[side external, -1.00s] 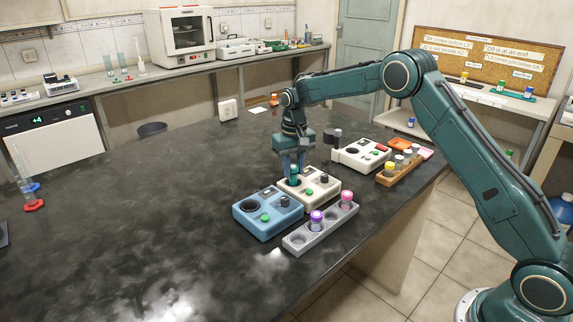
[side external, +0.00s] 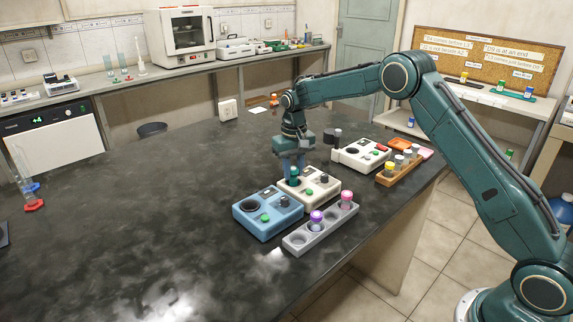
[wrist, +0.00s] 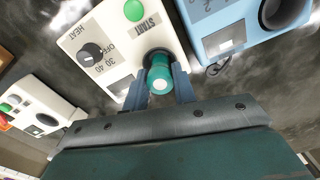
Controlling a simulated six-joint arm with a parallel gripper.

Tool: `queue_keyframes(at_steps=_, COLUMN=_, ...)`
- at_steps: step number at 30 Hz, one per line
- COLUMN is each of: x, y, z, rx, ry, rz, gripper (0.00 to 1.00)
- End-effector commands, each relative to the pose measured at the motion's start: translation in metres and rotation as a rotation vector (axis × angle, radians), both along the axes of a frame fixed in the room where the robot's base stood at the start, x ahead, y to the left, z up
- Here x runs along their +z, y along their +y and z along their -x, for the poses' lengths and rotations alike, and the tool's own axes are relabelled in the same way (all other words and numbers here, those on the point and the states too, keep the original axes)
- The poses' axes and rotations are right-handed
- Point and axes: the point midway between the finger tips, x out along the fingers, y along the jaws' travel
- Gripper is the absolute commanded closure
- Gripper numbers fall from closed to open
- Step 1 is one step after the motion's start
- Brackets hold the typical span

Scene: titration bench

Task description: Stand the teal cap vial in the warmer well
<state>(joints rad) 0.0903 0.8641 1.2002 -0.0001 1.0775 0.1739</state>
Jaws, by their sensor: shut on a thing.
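The teal cap vial (wrist: 159,78) is between the two fingers of my gripper (wrist: 160,84), which is shut on it. In the wrist view the cap is at the dark round well of the white warmer (wrist: 72,42), which carries a HEAT knob and a green START button. The vial's body is hidden below the cap, so I cannot tell how deep it sits. In the side view my gripper (side external: 292,178) points down at the left end of the warmer (side external: 322,184), and the vial is mostly hidden by the fingers.
A blue device (side external: 255,222) stands close to the warmer's left. A grey rack (side external: 296,245) with purple-capped (side external: 316,216) and pink-capped (side external: 346,196) vials lies in front. Another white device (side external: 350,157) and a wooden rack (side external: 385,180) stand behind right.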

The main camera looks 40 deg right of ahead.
Motion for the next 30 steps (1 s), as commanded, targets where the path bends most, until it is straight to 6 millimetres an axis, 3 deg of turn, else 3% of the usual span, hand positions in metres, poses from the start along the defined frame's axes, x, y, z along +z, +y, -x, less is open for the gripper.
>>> queue_keyframes(at_steps=30, x=-0.013, y=0.000, z=0.000, rx=0.000, ry=0.000, rz=0.000, gripper=0.88)
